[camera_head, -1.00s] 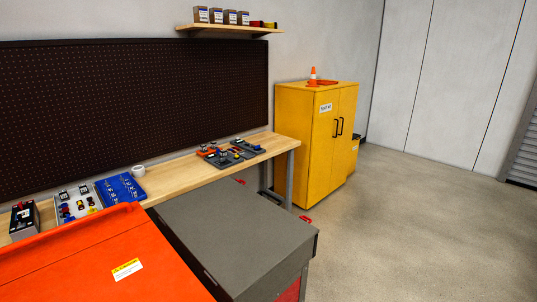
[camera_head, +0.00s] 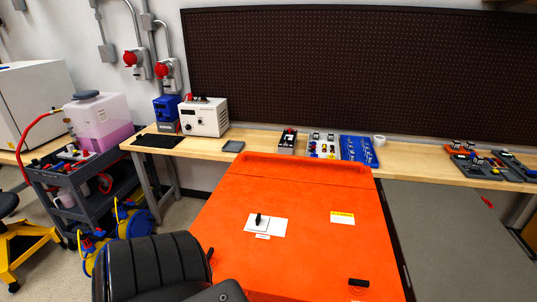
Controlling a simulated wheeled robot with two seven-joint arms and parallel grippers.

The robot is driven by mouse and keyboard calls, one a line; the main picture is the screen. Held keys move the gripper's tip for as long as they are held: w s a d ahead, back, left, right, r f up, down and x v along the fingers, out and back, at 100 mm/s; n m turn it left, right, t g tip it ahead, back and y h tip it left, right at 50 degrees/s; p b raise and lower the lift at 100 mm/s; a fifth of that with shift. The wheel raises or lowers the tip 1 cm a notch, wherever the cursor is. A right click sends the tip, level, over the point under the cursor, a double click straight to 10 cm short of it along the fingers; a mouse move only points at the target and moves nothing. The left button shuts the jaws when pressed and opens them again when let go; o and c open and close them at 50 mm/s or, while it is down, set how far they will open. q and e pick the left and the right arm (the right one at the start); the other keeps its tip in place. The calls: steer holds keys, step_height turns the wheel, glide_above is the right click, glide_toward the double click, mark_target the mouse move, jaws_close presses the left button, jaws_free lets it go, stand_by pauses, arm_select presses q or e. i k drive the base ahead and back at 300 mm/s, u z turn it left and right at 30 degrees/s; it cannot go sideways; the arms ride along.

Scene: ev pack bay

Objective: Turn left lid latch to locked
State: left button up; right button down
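A large orange cover or lid (camera_head: 300,195) fills the lower middle of the head view. A white plate (camera_head: 277,228) on it carries a small black upright knob or lever (camera_head: 258,219), with a small white label below. A short black handle-like piece (camera_head: 358,283) sits near its lower right. I cannot tell which piece is the left lid latch, or whether it is locked. A dark ribbed shape, perhaps part of my own arm, covers the lower left edge of the cover. Neither gripper shows.
A wooden workbench (camera_head: 425,160) runs behind the cover, with a white power unit (camera_head: 204,117), a blue tray (camera_head: 358,150) and small parts. A grey box top (camera_head: 450,235) lies at right. A dark cart (camera_head: 90,195) and a yellow stool base (camera_head: 25,245) stand left.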

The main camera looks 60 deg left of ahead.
mark_target(210, 260)
steer(key=u, duration=1.35)
steer(key=k, duration=0.55)
steer(key=z, duration=1)
steer(key=i, duration=0.8)
steer(key=u, duration=1.9)
